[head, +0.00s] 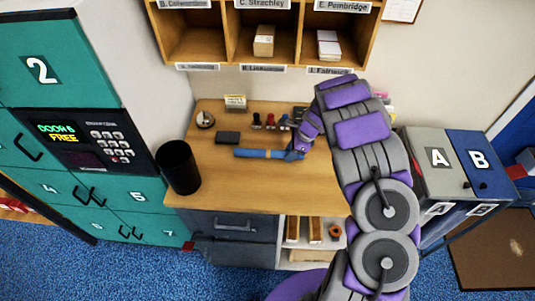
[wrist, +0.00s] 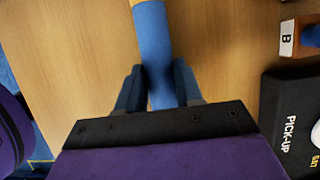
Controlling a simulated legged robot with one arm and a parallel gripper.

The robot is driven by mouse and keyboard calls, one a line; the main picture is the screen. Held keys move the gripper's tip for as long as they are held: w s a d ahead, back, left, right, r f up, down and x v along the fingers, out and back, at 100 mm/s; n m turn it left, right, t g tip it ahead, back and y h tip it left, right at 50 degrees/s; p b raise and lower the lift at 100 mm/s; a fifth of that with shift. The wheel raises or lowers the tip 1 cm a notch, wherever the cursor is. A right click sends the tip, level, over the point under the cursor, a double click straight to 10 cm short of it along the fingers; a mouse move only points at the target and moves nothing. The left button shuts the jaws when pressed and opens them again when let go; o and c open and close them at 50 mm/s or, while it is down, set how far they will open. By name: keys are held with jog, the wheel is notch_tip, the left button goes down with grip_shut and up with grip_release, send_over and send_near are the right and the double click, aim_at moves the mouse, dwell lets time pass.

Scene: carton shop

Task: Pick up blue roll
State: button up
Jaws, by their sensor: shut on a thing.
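The blue roll (head: 258,153) is a long blue cylinder at the wooden desk's middle in the head view. In the wrist view the blue roll (wrist: 153,45) runs up from between my fingers, with a yellowish end at the top edge. My gripper (head: 297,150) is at the roll's right end in the head view. In the wrist view my gripper (wrist: 155,85) is shut on the roll, one finger on each side. The roll's near end is hidden by the gripper body. I cannot tell whether the roll touches the desk.
The desk (head: 225,178) has a dark box (head: 227,137), small stamps (head: 270,121) and a card holder (head: 235,102) behind the roll. A black bin (head: 178,167) stands at left. Pigeonholes (head: 290,67) hang above. Boxes A (head: 435,165) and B (head: 478,160) stand at right. The desk's front is clear.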

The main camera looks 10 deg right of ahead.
jog(key=shift+s, duration=0.1)
jog(key=c, duration=0.3)
jog(key=shift+c, duration=0.2)
